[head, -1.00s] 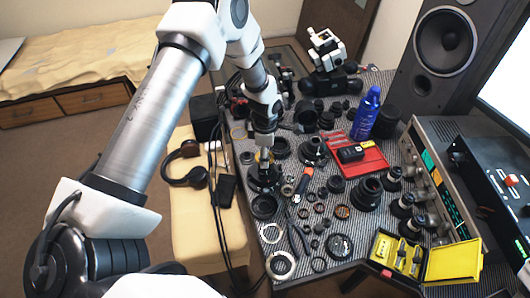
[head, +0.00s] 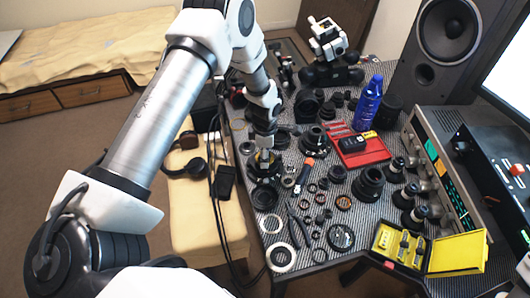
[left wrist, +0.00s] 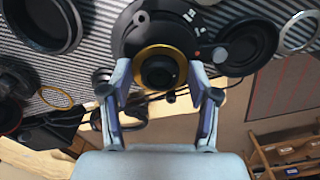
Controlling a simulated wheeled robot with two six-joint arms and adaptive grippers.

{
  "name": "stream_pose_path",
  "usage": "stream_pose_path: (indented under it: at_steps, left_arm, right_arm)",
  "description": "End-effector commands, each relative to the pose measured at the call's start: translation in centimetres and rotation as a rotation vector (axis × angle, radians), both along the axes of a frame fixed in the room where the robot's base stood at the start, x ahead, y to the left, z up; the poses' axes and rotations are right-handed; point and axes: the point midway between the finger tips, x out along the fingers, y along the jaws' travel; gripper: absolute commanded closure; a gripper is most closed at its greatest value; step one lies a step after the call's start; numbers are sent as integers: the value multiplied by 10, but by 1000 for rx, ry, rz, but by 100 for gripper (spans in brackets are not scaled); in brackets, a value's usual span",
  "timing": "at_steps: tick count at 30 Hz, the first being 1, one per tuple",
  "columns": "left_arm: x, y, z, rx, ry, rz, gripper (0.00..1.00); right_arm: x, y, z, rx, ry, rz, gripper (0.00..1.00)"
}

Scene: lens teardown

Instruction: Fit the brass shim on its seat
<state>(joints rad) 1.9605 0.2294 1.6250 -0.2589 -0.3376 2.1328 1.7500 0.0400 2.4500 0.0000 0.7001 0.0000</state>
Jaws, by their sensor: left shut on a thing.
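The brass shim (left wrist: 139,66) is a thin gold ring in the left wrist view. It lies between the fingertips of my left gripper (left wrist: 158,76), which are shut on it. A dark round lens core (left wrist: 158,72) shows through its middle. Behind it is a black lens body (left wrist: 127,38) with white marks, lying on the bench. In the head view my left gripper (head: 265,157) points down over this lens body (head: 256,172). Whether the shim touches the seat or hovers just above cannot be told. My right gripper is not in view.
A second brass-coloured ring (left wrist: 44,91) lies on the striped bench mat. Black lens rings surround the lens body, one (head: 264,197) close in front. An orange-handled screwdriver (head: 305,172) lies to the right, near a red tray (head: 375,153). Cables hang at the bench's left edge.

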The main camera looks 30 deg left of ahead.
Motion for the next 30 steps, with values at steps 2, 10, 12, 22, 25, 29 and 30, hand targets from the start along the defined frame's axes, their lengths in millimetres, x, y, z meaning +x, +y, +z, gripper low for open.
stream_pose_path:
  at_steps: [2,10,12,22,25,29,30]
  left_arm:
    - [0,0,0,0,0,0,53]
    - [0,0,1,0,0,0,53]
    - [0,0,2,0,0,0,53]
    - [0,0,4,0,0,0,53]
    - [0,0,3,0,0,0,53]
    - [0,0,3,0,0,0,53]
    - [0,0,3,0,0,0,53]
  right_arm:
    - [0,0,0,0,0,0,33]
    - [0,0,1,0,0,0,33]
    - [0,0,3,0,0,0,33]
    - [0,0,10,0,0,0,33]
    - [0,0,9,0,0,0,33]
    - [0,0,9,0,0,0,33]
    - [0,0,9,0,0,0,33]
